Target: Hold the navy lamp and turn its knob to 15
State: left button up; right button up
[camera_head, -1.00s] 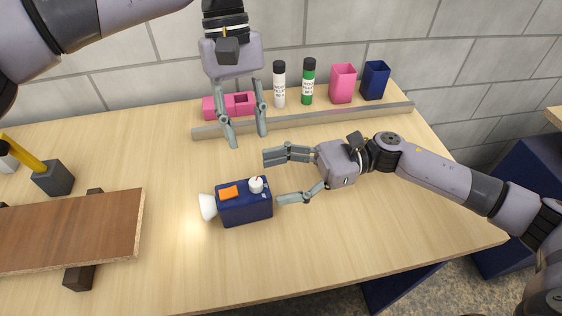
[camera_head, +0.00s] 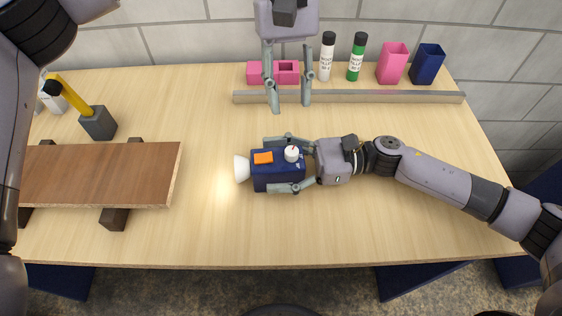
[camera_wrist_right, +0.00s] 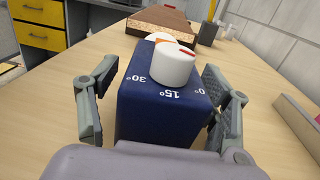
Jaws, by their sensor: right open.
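The navy lamp (camera_head: 278,171) lies on the table with its white lens end pointing left in the head view. An orange patch (camera_head: 263,158) and a white knob (camera_head: 292,154) are on its top. In the right wrist view the knob (camera_wrist_right: 173,63) has a red mark, and the lamp's top (camera_wrist_right: 165,108) shows 0°, 15° and 30°. My right gripper (camera_head: 287,164) is open, with one finger on each side of the lamp; gaps show beside it in the wrist view. My left gripper (camera_head: 291,105) is open and empty above the table, behind the lamp.
A low rail (camera_head: 350,97) runs behind the work area. Behind it stand a pink block (camera_head: 259,73), a white bottle (camera_head: 326,57), a green bottle (camera_head: 357,58), a pink cup (camera_head: 392,64) and a navy cup (camera_head: 427,65). A brown board (camera_head: 100,173) rests on supports at left.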

aim_at(292, 151)
jog(key=shift+c, duration=0.3)
jog(key=c, duration=1.3)
pick_arm(q)
jog(key=shift+o, duration=0.7)
pick_arm(e)
jog(key=shift+c, duration=0.2)
pick_arm(q)
jog(key=shift+o, duration=0.2)
jog(key=n, duration=0.2)
jog(key=s+n, duration=0.1)
jog(key=n, duration=0.1)
jog(key=shift+r+t, duration=0.25)
jog(key=shift+t, duration=0.05)
jog(key=s+f+n+t, duration=0.1)
jog(key=f+n, duration=0.2)
jog(key=n, duration=0.2)
jog(key=s+f+n+t, duration=0.1)
jog(key=f+n, duration=0.2)
jog(key=n, duration=0.2)
jog(key=s+f+n+t, duration=0.1)
jog(key=f+n, duration=0.2)
jog(key=n, duration=0.2)
jog(key=shift+d+f+y, duration=0.3)
jog(key=shift+c, duration=0.2)
